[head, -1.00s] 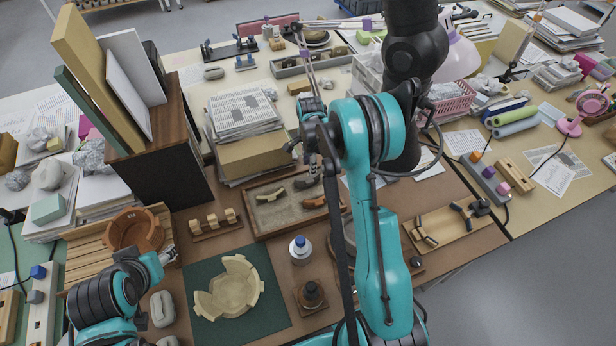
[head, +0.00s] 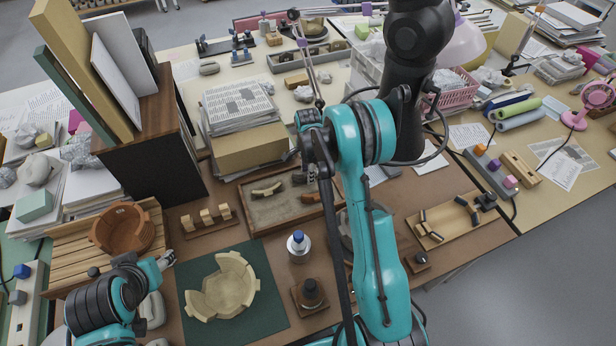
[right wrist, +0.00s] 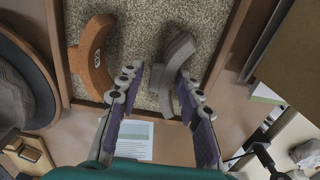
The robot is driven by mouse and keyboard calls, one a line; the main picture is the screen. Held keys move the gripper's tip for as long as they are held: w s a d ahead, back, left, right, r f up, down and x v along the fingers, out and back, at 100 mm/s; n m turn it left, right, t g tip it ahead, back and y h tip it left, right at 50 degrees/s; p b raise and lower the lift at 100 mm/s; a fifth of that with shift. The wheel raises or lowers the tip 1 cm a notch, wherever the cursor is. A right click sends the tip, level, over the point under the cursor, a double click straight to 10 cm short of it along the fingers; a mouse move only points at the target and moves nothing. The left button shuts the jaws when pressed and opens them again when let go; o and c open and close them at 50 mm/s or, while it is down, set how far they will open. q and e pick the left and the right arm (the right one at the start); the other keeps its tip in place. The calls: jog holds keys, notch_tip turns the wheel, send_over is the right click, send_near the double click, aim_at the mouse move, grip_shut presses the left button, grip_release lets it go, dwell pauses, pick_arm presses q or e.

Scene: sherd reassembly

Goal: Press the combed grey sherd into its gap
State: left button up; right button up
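In the right wrist view a curved grey sherd (right wrist: 176,55) lies on the grainy bed of a shallow tray, just beyond my right fingertips. My right gripper (right wrist: 158,82) is open and points down at it, with nothing held. An orange-brown sherd (right wrist: 95,55) lies to its left. In the head view my right gripper (head: 312,172) is over the tray (head: 262,222), partly hiding the sherds there. A cream bowl (head: 225,286) with a broken rim stands on a green mat. My left gripper (head: 165,260) is near the slatted rack; its fingers are too small to judge.
A brown bowl (head: 122,228) sits on the slatted rack (head: 75,265). A dark grey round vessel (right wrist: 20,90) is left of the tray in the wrist view. A blue-capped bottle (head: 299,247) and a dark bottle (head: 312,293) stand in front. Paper stacks (head: 240,110) rise behind the tray.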

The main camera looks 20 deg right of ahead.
grip_shut()
jog(key=shift+r, duration=0.1)
jog(key=shift+r+p, duration=1.85)
jog(key=shift+r, duration=1.6)
